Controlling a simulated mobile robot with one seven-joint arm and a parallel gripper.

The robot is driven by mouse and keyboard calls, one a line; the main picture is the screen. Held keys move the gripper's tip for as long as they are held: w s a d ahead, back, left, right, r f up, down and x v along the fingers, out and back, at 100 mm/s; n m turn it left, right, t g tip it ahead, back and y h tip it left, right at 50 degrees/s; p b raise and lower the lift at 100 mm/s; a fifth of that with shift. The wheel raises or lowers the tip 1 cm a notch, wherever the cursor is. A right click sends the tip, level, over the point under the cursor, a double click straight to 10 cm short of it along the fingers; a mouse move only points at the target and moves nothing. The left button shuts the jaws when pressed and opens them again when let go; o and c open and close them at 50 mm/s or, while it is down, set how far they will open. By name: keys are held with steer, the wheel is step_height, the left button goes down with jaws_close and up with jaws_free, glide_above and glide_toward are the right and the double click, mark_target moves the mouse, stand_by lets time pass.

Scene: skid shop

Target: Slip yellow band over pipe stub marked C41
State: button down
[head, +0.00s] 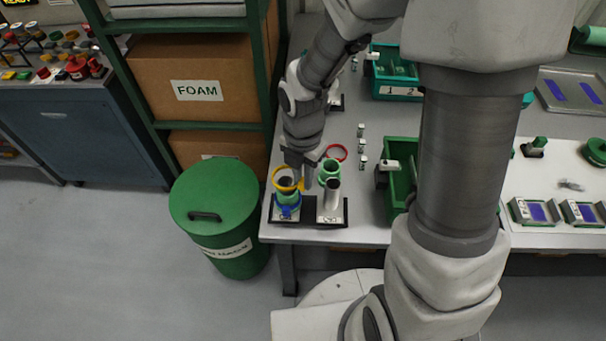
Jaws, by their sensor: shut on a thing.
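My gripper (302,184) points down at the left corner of the table and is shut on the right side of the yellow band (274,175). The band is at the mouth of the left pipe stub (288,196); I cannot tell whether it is above or around it. That stub is greenish, with a blue band (288,211) low on it. A bare grey stub (332,196) stands to the right on the same dark base (341,208). The labels on the base are too small to read surely, so I cannot tell which stub is C41.
A green ring-topped piece (331,168) stands just behind the stubs, with a red band (337,152) beyond it. A green bin (401,205) is to the right. A lidded green drum (216,205) stands left of the table, below shelves with a FOAM box (195,91).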

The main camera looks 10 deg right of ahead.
mark_target(303, 190)
steer(key=shift+f, duration=0.1)
stand_by(0.3)
steer(key=shift+f, duration=0.4)
steer(key=shift+f+b, duration=0.2)
steer(key=shift+b, duration=0.15)
steer(key=shift+f, duration=0.3)
steer(key=shift+f+b, duration=0.3)
stand_by(0.3)
steer(key=shift+f, duration=0.2)
steer(key=shift+p, duration=0.45)
stand_by(1.5)
steer(key=shift+f, duration=1.1)
stand_by(1.8)
